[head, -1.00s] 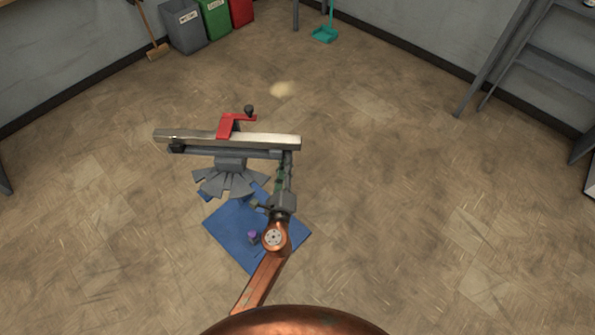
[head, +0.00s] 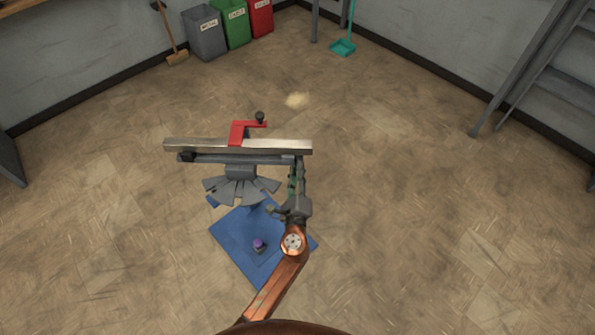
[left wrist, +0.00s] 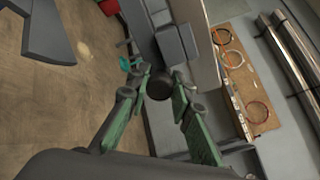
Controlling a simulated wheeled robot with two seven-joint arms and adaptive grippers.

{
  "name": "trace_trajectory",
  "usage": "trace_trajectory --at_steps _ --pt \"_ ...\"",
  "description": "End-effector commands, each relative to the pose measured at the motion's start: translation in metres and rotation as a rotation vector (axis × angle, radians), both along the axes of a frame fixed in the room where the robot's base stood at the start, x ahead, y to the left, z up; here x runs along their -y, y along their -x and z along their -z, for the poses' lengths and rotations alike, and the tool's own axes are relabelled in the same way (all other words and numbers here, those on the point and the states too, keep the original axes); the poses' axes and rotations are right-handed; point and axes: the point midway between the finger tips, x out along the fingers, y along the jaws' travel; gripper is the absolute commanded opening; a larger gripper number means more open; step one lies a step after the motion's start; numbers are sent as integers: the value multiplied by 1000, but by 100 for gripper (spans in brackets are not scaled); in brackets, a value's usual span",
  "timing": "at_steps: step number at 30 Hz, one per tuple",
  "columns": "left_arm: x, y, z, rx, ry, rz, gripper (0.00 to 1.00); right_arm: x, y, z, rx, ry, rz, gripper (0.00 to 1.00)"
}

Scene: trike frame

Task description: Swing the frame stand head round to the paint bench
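The frame stand (head: 240,170) stands in mid-floor in the head view. Its head carries a long pale metal bar (head: 285,146), held by a red clamp (head: 237,133) with a dark knob. My left gripper (head: 296,178) is at the stand head's right end, reached by my copper arm from below. In the left wrist view its green fingers (left wrist: 160,86) close around a dark round handle end (left wrist: 158,82), seemingly touching both sides. The handle's shaft is hidden. My right gripper is out of view. I cannot make out the paint bench.
A blue mat (head: 235,240) lies under the stand, with a small purple-topped item (head: 258,245). A grey rack (head: 530,70) stands right.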

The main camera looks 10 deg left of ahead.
Motion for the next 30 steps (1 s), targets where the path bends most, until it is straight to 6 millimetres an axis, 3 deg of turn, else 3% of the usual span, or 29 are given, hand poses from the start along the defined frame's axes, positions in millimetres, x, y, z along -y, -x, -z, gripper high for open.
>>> trace_trajectory --at_steps 8,19,23,30 --pt "-2 -2 -3 5 0 -1 38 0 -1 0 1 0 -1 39" --pt "-1 4 -2 3 1 -2 38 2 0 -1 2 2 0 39" --pt "2 21 -1 2 1 -1 38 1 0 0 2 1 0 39" --pt "11 71 -1 2 1 -1 38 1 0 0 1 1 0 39"
